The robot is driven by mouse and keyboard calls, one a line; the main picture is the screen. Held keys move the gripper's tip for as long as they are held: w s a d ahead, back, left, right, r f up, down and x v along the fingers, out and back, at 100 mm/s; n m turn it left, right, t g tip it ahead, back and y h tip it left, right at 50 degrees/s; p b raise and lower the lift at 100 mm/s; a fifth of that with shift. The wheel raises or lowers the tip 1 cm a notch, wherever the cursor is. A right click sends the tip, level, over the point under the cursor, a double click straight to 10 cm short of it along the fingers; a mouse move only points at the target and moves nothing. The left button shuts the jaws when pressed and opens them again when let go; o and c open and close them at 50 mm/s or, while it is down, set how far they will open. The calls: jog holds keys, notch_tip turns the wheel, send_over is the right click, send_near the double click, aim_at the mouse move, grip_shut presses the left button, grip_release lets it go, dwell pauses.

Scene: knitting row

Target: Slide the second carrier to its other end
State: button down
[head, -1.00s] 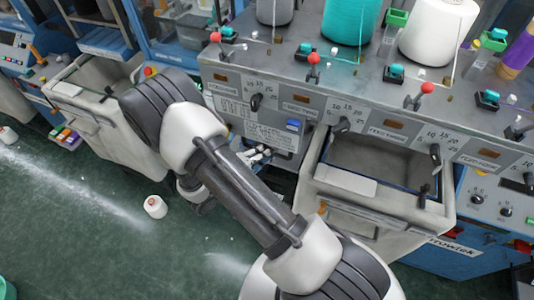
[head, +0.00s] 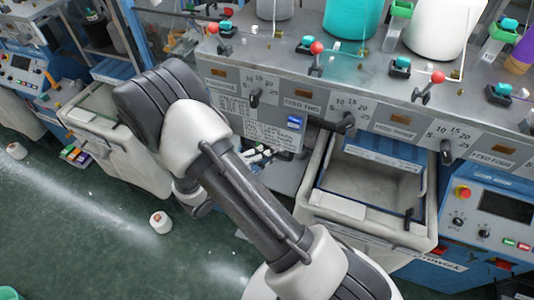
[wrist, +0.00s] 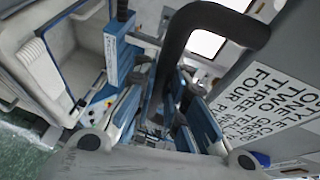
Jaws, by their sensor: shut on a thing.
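My gripper (wrist: 162,125) shows in the wrist view, its blue-and-white fingers closed in on a dark bar. The bar is part of a thick, dark curved handle (wrist: 190,45) that loops up and to the right. I cannot tell whether this handle is the second carrier. The grey machine front there has dark knobs beside number scales, one near the FEED ONE label (head: 217,86) and another knob (head: 347,122) right of the FEED TWO label (head: 302,105).
A printed sign (wrist: 275,105) is close on the right in the wrist view. An open bin (head: 375,233) stands right of my arm, another (head: 125,160) left. Red-balled levers (head: 317,48) and yarn cones (head: 352,20) line the top. A white spool (head: 160,222) lies on the green floor.

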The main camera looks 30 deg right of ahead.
jog(key=shift+w+r+p, duration=0.1)
jog(key=shift+r+p, duration=0.25)
jog(key=shift+r, duration=0.5)
jog(key=c, duration=1.6)
grip_release()
jog(key=shift+a, duration=0.15)
jog(key=v, duration=1.2)
